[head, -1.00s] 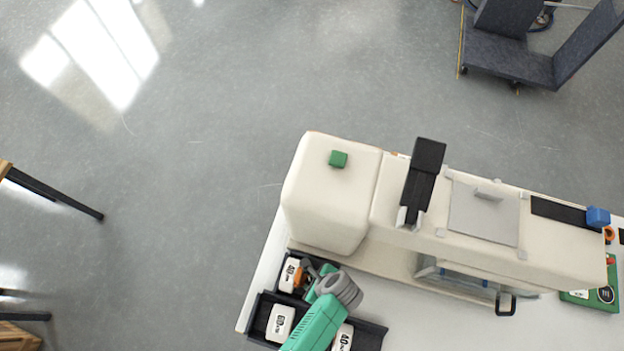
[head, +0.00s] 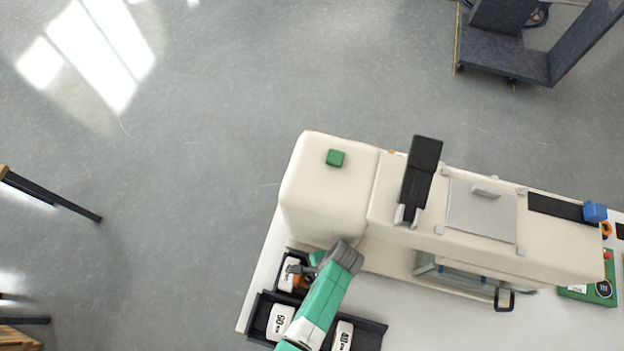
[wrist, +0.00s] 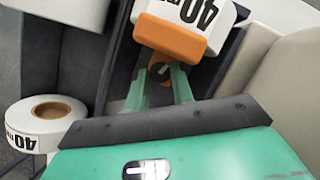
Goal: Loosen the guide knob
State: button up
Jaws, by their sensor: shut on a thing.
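In the head view, my gripper (head: 307,270) reaches the orange part (head: 297,281) beside the white piece (head: 289,273) at the tray's upper left. My wrist hides part of this area, and the knob itself is too small to make out there.
A dark tray (head: 373,328) holds white pieces marked 60 (head: 280,321) and 40 (head: 343,336). A cream machine (head: 330,215) with a green button (head: 335,158) stands just behind. A tape roll (wrist: 45,122) is at the wrist view's left. White tabletop (head: 430,320) is clear to the right.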

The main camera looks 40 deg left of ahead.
jog(key=shift+n, duration=0.5)
jog(key=o, duration=0.7)
dwell(0.3)
